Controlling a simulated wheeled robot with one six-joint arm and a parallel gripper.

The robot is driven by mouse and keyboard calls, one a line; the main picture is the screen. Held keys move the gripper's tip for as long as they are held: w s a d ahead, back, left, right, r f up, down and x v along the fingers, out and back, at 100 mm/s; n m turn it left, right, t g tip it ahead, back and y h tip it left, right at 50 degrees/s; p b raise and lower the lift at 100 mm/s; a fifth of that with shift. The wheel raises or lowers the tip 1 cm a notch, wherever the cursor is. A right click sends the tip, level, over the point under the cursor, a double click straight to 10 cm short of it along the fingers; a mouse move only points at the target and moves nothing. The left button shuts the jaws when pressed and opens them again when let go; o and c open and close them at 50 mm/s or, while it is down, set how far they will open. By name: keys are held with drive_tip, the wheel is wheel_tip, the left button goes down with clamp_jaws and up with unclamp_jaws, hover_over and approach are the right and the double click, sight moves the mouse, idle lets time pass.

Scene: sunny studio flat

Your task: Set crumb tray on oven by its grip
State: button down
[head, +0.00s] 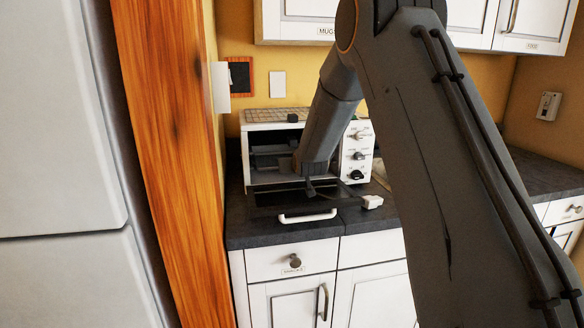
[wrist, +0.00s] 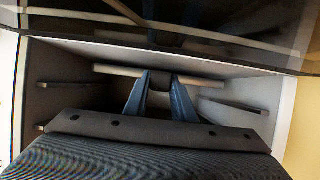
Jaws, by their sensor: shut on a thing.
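The oven (head: 357,134) is a white toaster oven on the dark counter, with knobs on its right side. Its door (head: 262,201) is folded down, white handle (head: 308,217) at the front. My gripper (wrist: 160,88) reaches into the open oven from the front. In the wrist view its two blue-grey fingers are shut on a small dark grip (wrist: 160,77). The grip sits at the middle of a thin pale edge, which seems to be the crumb tray (wrist: 205,81). Most of the tray is hidden. In the head view my arm covers the fingertips.
A grid-patterned piece (head: 262,116) and a small dark block (head: 292,118) are on the oven top. Rails (wrist: 62,85) line the oven's side walls. A wooden post (head: 165,120) stands close on the left, beside the fridge (head: 55,130). Wall cupboards (head: 300,28) hang above.

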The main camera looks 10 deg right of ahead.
sight(295, 180)
drive_tip(key=shift+s+f+b, duration=0.25)
drive_tip(key=shift+f+b, duration=0.1)
drive_tip(key=shift+f, duration=0.55)
drive_tip(key=c, duration=1)
unclamp_jaws()
drive_tip(key=shift+s, duration=0.15)
drive_tip(key=shift+p+v, duration=0.9)
drive_tip(key=shift+v, duration=0.4)
drive_tip(key=shift+r+p+v, duration=0.2)
drive_tip(key=shift+p+v, duration=0.35)
drive_tip(key=shift+v, duration=0.55)
drive_tip(key=shift+r+p+v, duration=0.15)
drive_tip(key=shift+p+v, duration=0.4)
drive_tip(key=shift+v, duration=0.55)
drive_tip(key=shift+p+v, duration=0.95)
drive_tip(key=shift+v, duration=0.95)
drive_tip(key=shift+s+r, duration=0.1)
drive_tip(key=shift+s, duration=0.1)
